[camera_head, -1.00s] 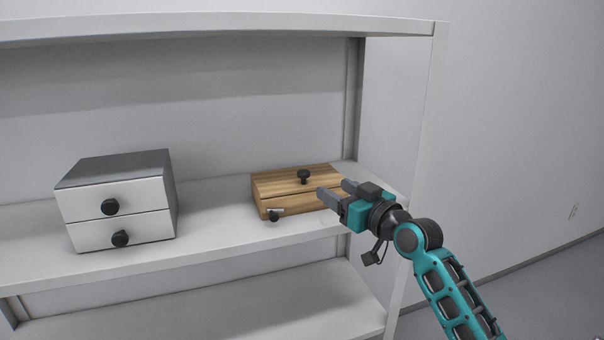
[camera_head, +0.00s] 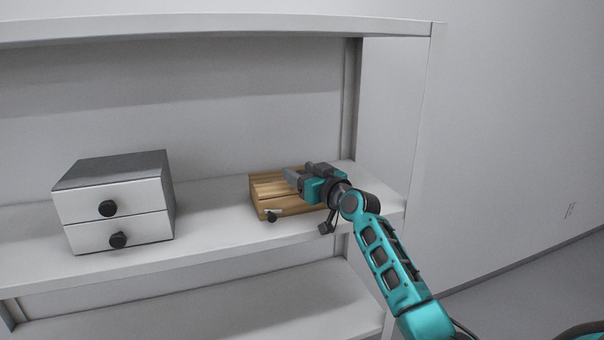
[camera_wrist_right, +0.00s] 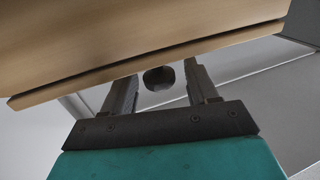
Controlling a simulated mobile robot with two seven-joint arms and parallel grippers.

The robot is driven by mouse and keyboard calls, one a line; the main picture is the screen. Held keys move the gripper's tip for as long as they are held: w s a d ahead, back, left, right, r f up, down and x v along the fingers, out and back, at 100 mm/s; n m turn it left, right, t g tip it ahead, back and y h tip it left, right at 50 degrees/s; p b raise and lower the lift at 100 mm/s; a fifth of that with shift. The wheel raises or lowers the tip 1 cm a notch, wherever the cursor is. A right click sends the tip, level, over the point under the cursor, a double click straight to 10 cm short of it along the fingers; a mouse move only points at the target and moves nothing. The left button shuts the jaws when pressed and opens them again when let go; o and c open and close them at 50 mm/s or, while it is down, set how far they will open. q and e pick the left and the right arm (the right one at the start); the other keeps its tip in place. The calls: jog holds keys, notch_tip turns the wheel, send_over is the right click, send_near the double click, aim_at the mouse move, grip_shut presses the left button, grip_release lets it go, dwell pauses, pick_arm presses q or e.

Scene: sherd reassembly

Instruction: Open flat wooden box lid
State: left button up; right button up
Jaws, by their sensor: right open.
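The flat wooden box (camera_head: 285,210) sits on the middle shelf, right of centre in the head view. Its lid (camera_head: 268,183) looks shut, and a small dark front knob (camera_head: 271,216) shows on its front face. My right gripper (camera_head: 296,174) is open over the lid and hides its top knob and right part there. In the right wrist view, a dark round knob (camera_wrist_right: 159,78) shows between the two open fingers; I cannot tell whether they touch it. The wooden surface (camera_wrist_right: 150,35) fills the top of that view. My left gripper is not in view.
A grey and white two-drawer cabinet (camera_head: 115,205) with black knobs stands left on the same shelf (camera_head: 215,220). Free shelf lies between it and the box. An upper shelf (camera_head: 220,25) runs above, and an upright post (camera_head: 418,120) is at the right.

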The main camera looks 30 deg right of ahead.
jog(key=shift+c, duration=0.2)
grip_shut()
dwell(0.4)
